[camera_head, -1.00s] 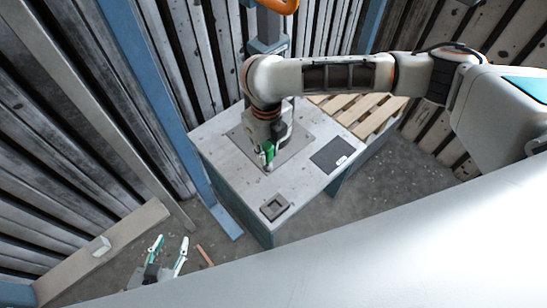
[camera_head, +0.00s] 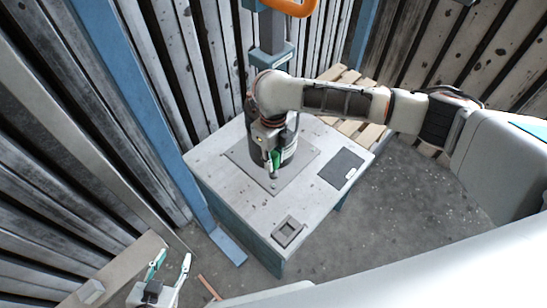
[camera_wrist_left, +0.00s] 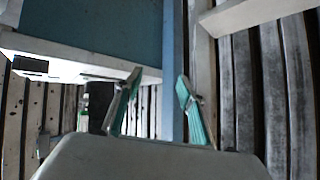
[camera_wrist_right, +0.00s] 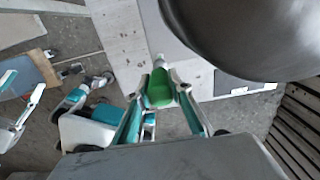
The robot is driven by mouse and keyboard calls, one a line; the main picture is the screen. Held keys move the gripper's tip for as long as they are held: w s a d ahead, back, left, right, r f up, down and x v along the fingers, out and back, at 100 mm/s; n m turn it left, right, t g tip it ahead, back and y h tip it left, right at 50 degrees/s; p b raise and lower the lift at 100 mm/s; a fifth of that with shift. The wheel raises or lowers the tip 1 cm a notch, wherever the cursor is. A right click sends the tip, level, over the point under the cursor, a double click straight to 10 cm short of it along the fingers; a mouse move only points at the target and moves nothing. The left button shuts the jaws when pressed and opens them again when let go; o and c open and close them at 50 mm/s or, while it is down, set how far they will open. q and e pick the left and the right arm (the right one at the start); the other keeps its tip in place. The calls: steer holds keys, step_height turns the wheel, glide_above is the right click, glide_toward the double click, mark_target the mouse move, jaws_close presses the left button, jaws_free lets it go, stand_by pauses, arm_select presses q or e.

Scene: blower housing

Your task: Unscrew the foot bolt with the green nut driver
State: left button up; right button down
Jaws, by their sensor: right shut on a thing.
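The green nut driver (camera_head: 275,158) is held in my right gripper (camera_head: 272,160) above the grey base plate (camera_head: 250,171) on the table. In the right wrist view the green handle (camera_wrist_right: 160,88) sits between the two fingers of the shut right gripper (camera_wrist_right: 165,85). A pale tip points away from me, close beside the dark rounded blower housing (camera_wrist_right: 250,35). The housing (camera_head: 288,151) stands on the plate, partly hidden behind my arm. I cannot make out the foot bolt at the tip. My left gripper (camera_head: 173,254) is open and empty, low beside the table; its spread fingers show in the left wrist view (camera_wrist_left: 158,78).
The table top carries a dark mat (camera_head: 341,167) with a small white item on it and a square grey holder (camera_head: 289,232) near the front corner. A blue post (camera_head: 150,110) and slatted walls stand at the left. A wooden pallet (camera_head: 365,132) lies behind the table.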

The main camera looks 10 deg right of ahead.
step_height(320, 180, down, 3)
steer(key=shift+s+r+b, duration=0.1)
steer(key=shift+b, duration=0.75)
steer(key=shift+f+b, duration=0.3)
steer(key=shift+f, duration=0.1)
steer(key=shift+f+b, duration=0.3)
steer(key=shift+f, duration=0.5)
arm_select(q)
steer(key=shift+w+a+f, duration=0.15)
steer(key=shift+w+f, duration=0.1)
steer(key=shift+f, duration=0.55)
steer(key=shift+s+f, duration=0.25)
arm_select(e)
steer(key=shift+f, duration=0.15)
